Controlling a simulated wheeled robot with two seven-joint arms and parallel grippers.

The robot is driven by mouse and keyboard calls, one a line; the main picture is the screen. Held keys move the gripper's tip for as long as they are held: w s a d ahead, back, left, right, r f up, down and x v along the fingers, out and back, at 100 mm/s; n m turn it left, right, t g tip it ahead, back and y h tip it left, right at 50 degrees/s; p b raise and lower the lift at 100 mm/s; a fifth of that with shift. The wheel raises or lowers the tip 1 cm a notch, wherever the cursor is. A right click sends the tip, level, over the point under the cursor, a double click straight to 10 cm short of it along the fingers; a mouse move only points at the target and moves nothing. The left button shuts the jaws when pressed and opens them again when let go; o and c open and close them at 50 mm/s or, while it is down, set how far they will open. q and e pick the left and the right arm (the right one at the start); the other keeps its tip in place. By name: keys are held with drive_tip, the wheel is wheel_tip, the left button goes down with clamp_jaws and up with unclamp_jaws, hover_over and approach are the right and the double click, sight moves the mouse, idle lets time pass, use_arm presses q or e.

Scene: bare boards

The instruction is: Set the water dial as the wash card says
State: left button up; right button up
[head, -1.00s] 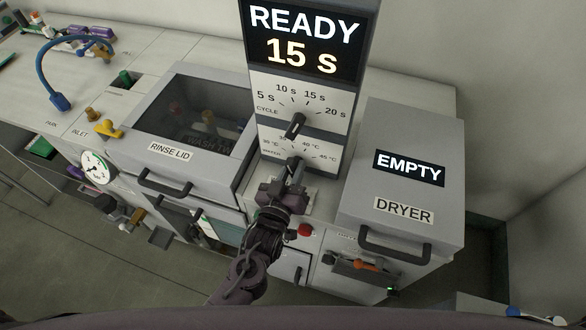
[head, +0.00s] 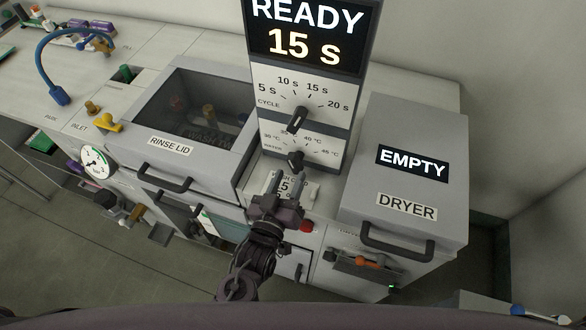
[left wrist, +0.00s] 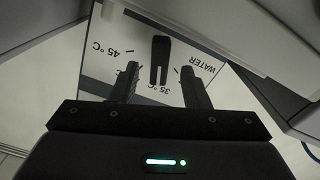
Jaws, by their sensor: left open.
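The water dial (head: 296,160) is a dark knob on the lower panel of the control column. In the left wrist view the same water dial (left wrist: 160,60) stands lengthwise between the fingers, apart from both. The labels 35 °C and 45 °C show near it; I cannot tell which mark it points to. My left gripper (head: 284,182) is open and empty, below and in front of the dial; its fingers (left wrist: 158,85) also show in the left wrist view. A white wash card (head: 306,187) lies below the dial, showing a "5", with the rest mostly hidden by my gripper.
The cycle dial (head: 298,119) sits just above, under a display (head: 305,35) reading READY 15 s. The rinse lid (head: 170,146) is at left, and the dryer (head: 407,180), marked EMPTY, at right. A red button (head: 306,225) is close beside my left gripper.

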use_arm(q)
drive_tip(key=v, duration=0.3)
drive_tip(key=shift+s+b, duration=0.1)
drive_tip(key=shift+b, duration=0.2)
